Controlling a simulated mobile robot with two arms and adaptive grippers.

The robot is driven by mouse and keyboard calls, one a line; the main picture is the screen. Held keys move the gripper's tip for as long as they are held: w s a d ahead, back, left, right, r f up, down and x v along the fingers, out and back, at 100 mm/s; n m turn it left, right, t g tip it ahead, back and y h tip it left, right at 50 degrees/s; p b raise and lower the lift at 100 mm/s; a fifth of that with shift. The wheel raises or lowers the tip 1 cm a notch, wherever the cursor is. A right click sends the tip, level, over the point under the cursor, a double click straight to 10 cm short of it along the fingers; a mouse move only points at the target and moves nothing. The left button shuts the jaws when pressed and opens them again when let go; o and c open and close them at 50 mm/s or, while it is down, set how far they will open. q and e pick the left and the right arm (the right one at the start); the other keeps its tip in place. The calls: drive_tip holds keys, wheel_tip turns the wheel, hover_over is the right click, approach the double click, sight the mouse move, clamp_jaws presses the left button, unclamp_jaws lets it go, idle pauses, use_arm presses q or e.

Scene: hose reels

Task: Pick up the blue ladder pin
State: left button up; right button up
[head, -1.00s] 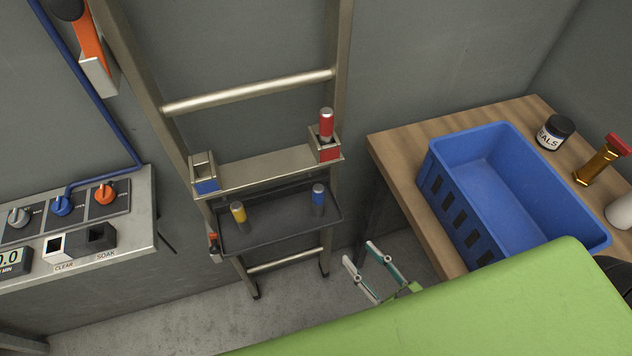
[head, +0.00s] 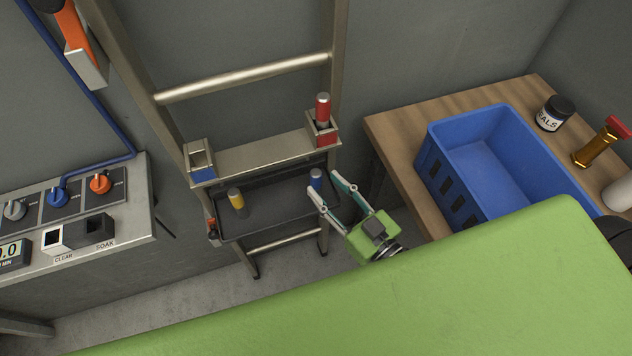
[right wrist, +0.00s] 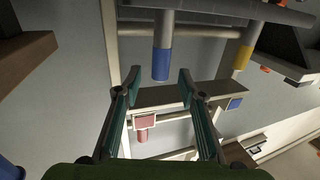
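The blue ladder pin (head: 316,180) stands upright at the right end of the dark tray (head: 262,212) on the ladder. In the right wrist view, which is upside down, the blue pin (right wrist: 161,63) shows its blue end and grey upper part. My right gripper (head: 325,186) is open and empty, with its fingertips close to the pin. In the wrist view, the pin lies between the two fingertips (right wrist: 159,74); I cannot tell whether they touch it. My left gripper is not in view.
A yellow pin (head: 236,198) stands on the tray's left. Above, a red pin (head: 323,108) sits in a red socket (head: 322,134); a blue-marked socket (head: 201,170) looks empty. A blue crate (head: 436,181) stands on the wooden table (head: 395,128) at right.

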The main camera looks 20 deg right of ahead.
sight(319, 180)
drive_tip(key=p+x, duration=0.1)
drive_tip(key=x, duration=0.3)
drive_tip(key=shift+w+a+f, duration=0.1)
drive_tip(key=shift+w, duration=0.2)
drive_tip(key=shift+s, duration=0.1)
clamp_jaws()
